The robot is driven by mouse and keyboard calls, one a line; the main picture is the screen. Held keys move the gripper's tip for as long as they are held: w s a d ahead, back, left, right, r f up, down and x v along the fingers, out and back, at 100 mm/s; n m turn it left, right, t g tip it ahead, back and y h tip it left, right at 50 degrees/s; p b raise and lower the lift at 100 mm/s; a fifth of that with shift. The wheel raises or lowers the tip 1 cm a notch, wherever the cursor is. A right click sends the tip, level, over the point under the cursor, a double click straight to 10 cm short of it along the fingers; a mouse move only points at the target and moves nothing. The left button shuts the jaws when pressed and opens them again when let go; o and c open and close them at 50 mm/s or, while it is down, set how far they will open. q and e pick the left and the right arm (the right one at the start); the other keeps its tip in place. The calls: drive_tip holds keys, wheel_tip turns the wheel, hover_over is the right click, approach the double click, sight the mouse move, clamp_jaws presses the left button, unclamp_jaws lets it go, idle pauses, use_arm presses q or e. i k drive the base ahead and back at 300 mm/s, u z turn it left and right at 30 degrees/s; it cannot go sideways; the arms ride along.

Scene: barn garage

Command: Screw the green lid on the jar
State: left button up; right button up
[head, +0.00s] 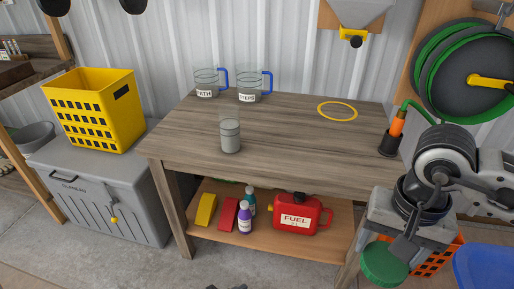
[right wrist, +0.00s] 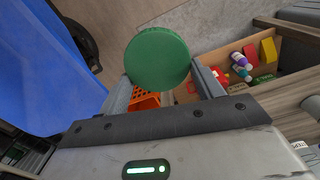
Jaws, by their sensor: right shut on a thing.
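The jar (head: 230,135) is a clear, open-topped glass with grey contents, standing upright near the front edge of the wooden workbench (head: 285,140). The green lid (head: 384,266) is a round disc held in my right gripper (head: 397,248), low in front of the bench's right end and well apart from the jar. In the right wrist view the lid (right wrist: 158,59) sits between the two fingers of the gripper (right wrist: 162,80), its flat face toward the camera. My left gripper is not in view.
Two glass mugs with blue handles (head: 207,82) (head: 248,86) stand at the back of the bench. A yellow ring (head: 340,121) and an orange-handled tool in a dark holder (head: 390,144) are at the right. A fuel can (head: 297,215) is on the lower shelf. The bench middle is clear.

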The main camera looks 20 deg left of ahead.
sight(230, 130)
drive_tip(key=u, duration=1)
drive_tip(key=i, duration=0.2)
